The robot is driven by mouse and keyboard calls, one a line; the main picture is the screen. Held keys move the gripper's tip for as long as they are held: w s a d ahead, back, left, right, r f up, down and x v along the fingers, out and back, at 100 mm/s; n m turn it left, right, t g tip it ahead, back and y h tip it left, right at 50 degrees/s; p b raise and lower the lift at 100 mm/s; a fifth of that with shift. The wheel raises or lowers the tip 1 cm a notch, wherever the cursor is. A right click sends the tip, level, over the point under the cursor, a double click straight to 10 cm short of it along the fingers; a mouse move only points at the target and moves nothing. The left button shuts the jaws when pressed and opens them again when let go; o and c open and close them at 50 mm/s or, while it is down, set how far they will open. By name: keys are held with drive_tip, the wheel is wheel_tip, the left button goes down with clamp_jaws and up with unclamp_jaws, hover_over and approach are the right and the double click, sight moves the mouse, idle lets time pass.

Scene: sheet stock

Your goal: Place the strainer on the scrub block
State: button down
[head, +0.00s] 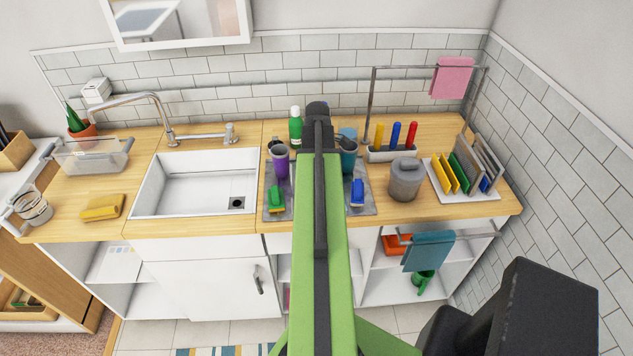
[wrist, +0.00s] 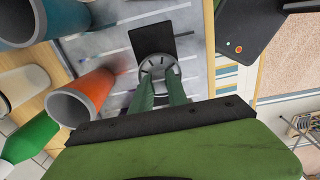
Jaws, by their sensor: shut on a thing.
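In the wrist view my gripper (wrist: 160,88) has its two green fingers closed on a round grey slotted piece, which looks like the strainer (wrist: 158,66). A dark flat rectangular block (wrist: 152,40), possibly the scrub block, shows just beyond it over a grey mat. I cannot tell whether the strainer touches the block or is above it. In the head view my arm hides the gripper, the strainer and the dark block. A yellow block (head: 102,206) lies on the counter left of the sink.
In the wrist view an orange cup (wrist: 80,98) and a blue cup (wrist: 40,18) stand close on the left. The grey mat (wrist: 195,50) has free room around the block. In the head view the sink (head: 185,185) and a grey lidded jar (head: 405,180) flank my arm.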

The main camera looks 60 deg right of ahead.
drive_tip(key=shift+f, duration=0.1)
drive_tip(key=c, duration=1.3)
unclamp_jaws()
wheel_tip(320, 180, up, 12)
drive_tip(key=p, duration=1.2)
drive_tip(key=shift+r, duration=0.2)
